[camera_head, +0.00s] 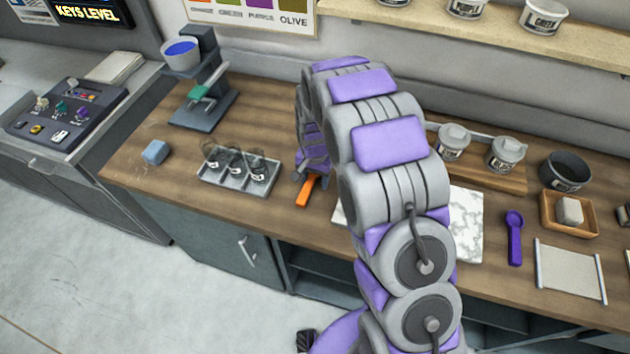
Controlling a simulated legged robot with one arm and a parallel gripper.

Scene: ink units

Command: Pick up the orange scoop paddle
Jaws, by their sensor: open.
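The orange scoop paddle (305,192) lies on the wooden counter, left of my arm. Its orange handle points toward the counter's front edge. Its far end is hidden under my gripper. My gripper (316,178) is low over the counter at the paddle's far end. It is open, with a grey finger just right of the orange handle. I cannot tell whether it touches the paddle.
A grey tray of glass jars (238,182) stands close to the left. A white marble slab (466,225) is partly behind my arm. A purple scoop (514,238) lies further right. A blue block (156,152) and a stand (204,100) are at left.

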